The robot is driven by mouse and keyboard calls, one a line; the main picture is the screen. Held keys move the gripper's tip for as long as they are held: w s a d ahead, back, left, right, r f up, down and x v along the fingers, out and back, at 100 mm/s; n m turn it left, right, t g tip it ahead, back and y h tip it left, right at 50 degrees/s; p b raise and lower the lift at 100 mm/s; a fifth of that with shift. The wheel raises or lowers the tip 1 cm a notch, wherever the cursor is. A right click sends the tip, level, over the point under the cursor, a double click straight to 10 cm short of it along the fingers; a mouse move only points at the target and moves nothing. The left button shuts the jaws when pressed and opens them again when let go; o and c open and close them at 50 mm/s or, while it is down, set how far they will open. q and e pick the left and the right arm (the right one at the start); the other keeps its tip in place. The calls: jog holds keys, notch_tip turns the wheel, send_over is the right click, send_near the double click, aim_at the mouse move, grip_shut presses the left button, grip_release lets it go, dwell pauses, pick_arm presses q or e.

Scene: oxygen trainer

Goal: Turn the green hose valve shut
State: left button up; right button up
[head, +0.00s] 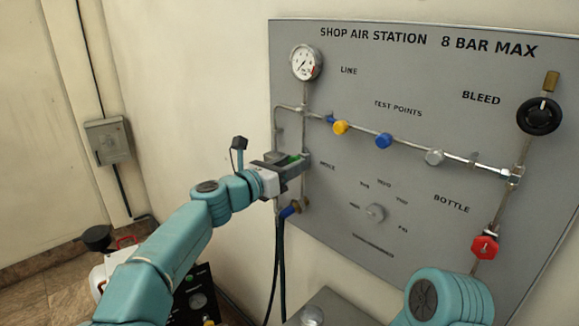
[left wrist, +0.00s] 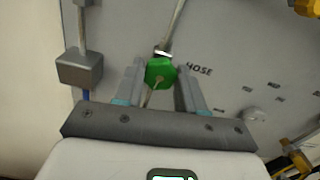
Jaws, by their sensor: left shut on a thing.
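The green hose valve (left wrist: 160,71) sits between the two fingers of my left gripper (left wrist: 160,78) in the left wrist view, beside the HOSE label. A pale line runs across its green face. In the head view, my left gripper (head: 298,164) reaches the panel from the left and is shut on the valve. My right gripper is out of view.
The grey panel (head: 330,225) carries a gauge (head: 306,62), a black bleed knob (head: 540,115), a red bottle valve (head: 484,246) and yellow and blue test points. Pipes run near the gripper. Dark hoses (head: 277,265) hang below it. A grey wall box (head: 108,141) is at left.

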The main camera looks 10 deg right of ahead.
pick_arm(q)
jog(key=m+b, duration=0.1)
jog(key=m, duration=0.4)
jog(key=shift+f, duration=0.1)
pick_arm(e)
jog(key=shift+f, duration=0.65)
pick_arm(q)
jog(key=shift+m, duration=0.3)
jog(key=o, duration=1.1)
jog(key=shift+d, duration=0.1)
jog(key=shift+c, duration=0.2)
